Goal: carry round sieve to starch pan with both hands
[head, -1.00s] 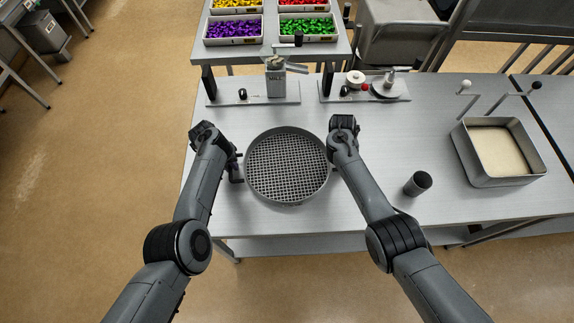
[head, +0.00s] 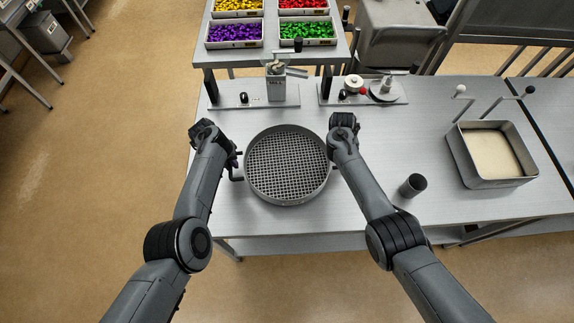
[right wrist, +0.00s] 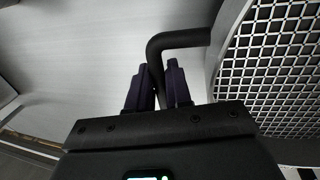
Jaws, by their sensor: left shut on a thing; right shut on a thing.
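The round sieve (head: 286,166) is a grey ring with a mesh floor, level between my two arms in the head view. My left gripper (head: 236,168) is shut on its left handle (head: 237,178). My right gripper (right wrist: 158,88) is shut on the bent black right handle (right wrist: 180,40) in the right wrist view; in the head view my forearm mostly hides it. The mesh also shows at the right of that view. The starch pan (head: 463,166), a square metal pan with a cream fill, stands at the table's right. I cannot tell the sieve's height above the table.
A dark cup (head: 412,186) stands between the sieve and the pan. A mill (head: 276,88) and a spool fixture (head: 378,92) stand at the table's back.

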